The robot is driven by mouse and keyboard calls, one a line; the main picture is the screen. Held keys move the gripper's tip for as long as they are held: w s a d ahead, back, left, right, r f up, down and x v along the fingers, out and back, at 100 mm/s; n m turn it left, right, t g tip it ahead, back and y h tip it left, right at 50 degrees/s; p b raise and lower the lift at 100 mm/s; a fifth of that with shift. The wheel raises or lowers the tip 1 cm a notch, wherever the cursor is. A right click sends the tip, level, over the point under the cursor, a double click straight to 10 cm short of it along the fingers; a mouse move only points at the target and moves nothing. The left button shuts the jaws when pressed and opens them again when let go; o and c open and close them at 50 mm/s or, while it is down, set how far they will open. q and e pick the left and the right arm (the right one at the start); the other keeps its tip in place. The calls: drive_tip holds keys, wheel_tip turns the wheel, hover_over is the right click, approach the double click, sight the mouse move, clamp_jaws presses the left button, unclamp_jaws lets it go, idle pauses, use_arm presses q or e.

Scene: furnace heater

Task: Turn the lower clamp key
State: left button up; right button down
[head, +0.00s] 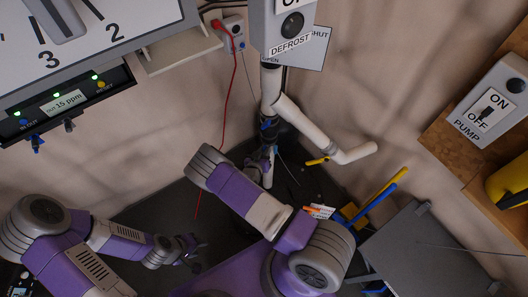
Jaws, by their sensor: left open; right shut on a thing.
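A white pipe (270,88) runs down the wall in the corner, with a dark clamped section carrying a blue clamp part (268,125). My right gripper (267,152) is at the lower part of this section, shut on what seems to be the lower clamp key. The key is mostly hidden by the fingers, and its angle cannot be told. My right forearm rises in front, just left of the pipe. My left gripper (192,250) is open and empty, low over the dark floor, left of and well below the pipe.
A white side pipe (350,154) branches off to the right. A defrost box (285,30) hangs above. A red cable (233,80) hangs at the left. A pump switch box (490,105) is at the right. Yellow and blue bars (385,195) stand near a grey panel (425,250).

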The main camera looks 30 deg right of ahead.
drive_tip(key=m+t+y, duration=0.1)
drive_tip(key=m, duration=0.1)
drive_tip(key=m+t+y+b, duration=0.1)
drive_tip(key=m, duration=0.1)
drive_tip(key=m+t+y, duration=0.1)
drive_tip(key=m, duration=0.1)
drive_tip(key=shift+s+d+f+m, duration=0.1)
drive_tip(key=shift+s+d+m, duration=0.2)
drive_tip(key=shift+s+d, duration=0.05)
idle(0.3)
drive_tip(key=shift+t, duration=0.3)
drive_tip(key=c, duration=1.1)
unclamp_jaws()
drive_tip(key=p+v, duration=0.1)
drive_tip(key=v, duration=0.6)
drive_tip(key=shift+s+a, duration=0.15)
drive_tip(key=shift+s, duration=0.15)
